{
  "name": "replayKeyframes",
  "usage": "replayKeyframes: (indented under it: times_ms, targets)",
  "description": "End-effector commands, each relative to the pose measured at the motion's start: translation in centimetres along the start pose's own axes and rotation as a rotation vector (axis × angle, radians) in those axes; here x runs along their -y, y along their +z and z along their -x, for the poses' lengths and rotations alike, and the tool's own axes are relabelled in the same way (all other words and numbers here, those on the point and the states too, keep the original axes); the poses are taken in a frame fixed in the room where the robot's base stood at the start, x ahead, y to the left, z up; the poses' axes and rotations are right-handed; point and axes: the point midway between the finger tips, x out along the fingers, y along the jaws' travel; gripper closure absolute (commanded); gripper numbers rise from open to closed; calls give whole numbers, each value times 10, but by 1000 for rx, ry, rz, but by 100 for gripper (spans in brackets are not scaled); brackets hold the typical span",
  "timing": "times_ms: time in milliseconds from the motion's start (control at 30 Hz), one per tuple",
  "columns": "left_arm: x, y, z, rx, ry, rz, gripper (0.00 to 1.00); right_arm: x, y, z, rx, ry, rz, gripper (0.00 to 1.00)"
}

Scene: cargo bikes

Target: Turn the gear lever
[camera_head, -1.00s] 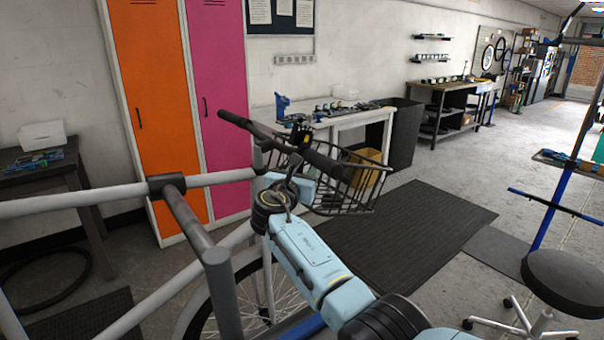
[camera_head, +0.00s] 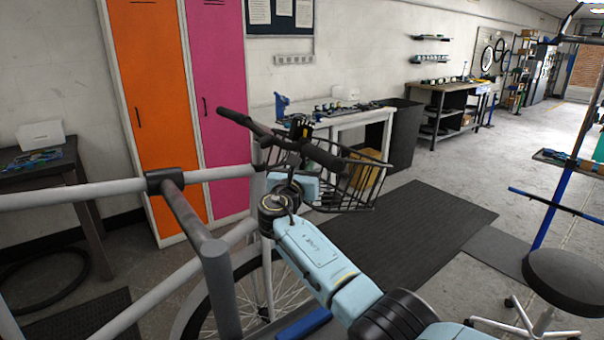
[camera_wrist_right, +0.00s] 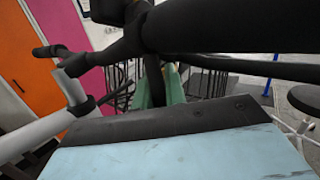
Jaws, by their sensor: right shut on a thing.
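The bike's dark handlebar (camera_head: 262,131) has black grips at both ends, and its near grip (camera_head: 324,154) crosses the top of the right wrist view (camera_wrist_right: 230,25). My right gripper (camera_head: 297,160) is just below the bar, close to that grip. In the right wrist view its greenish fingers (camera_wrist_right: 162,88) point up under the bar and are shut on a small dark part. This appears to be the gear lever, mostly hidden by the fingers and bar. My left gripper is not in view.
A wire basket (camera_head: 350,190) sits in front of the handlebar. The grey bike frame (camera_head: 190,225) fills the lower left. Orange (camera_head: 160,100) and pink (camera_head: 222,80) lockers stand behind. A black stool (camera_head: 565,280) is at right. A dark mat (camera_head: 420,230) lies on the floor.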

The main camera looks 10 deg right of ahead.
Motion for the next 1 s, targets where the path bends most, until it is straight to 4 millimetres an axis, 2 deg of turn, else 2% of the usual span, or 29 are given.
replayKeyframes:
  times_ms: [33,100,467,500,633,1000]
  targets:
    - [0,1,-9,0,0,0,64,2,-4,-2,29,1,20,100]
    - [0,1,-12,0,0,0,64,3,-3,-4,55,3,37,100]
    - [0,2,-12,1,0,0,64,3,-1,-4,73,6,50,100]
    - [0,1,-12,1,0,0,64,3,-1,-4,72,5,50,84]
    - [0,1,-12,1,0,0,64,3,-1,-4,72,5,49,67]
    - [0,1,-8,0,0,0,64,2,1,-3,53,4,34,66]
